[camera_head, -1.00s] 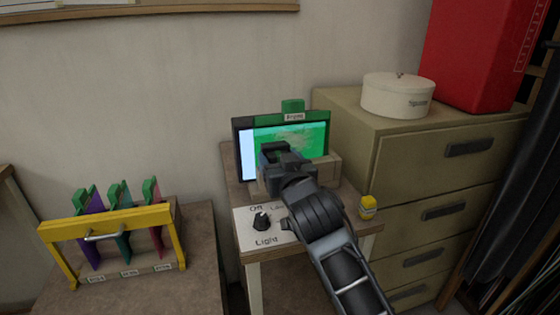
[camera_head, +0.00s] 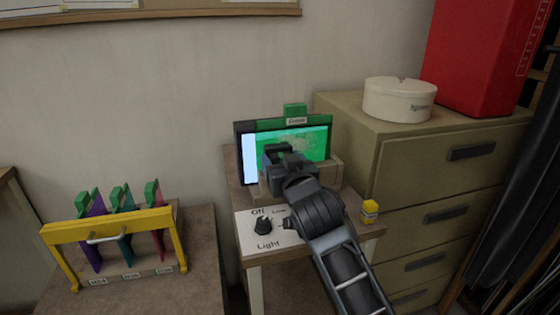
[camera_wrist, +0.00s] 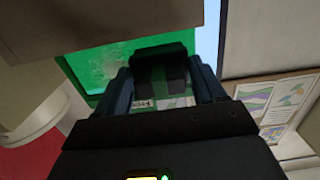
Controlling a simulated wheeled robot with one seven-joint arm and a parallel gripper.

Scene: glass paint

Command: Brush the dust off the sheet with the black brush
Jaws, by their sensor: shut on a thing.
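My gripper (camera_head: 278,156) is in front of the sheet's lower left part. In the wrist view, my gripper (camera_wrist: 163,90) is shut on the black brush (camera_wrist: 160,55), which lies across the green sheet (camera_wrist: 112,68). I cannot tell whether its bristles touch the sheet. Pale specks show on the sheet beside the brush.
The small table holds a light knob (camera_head: 263,225) and a small yellow jar (camera_head: 370,211). A yellow rack (camera_head: 110,226) with purple, teal and pink sheets stands at the left. A drawer cabinet (camera_head: 420,160) bearing a white round box (camera_head: 399,99) and red container is close on the right.

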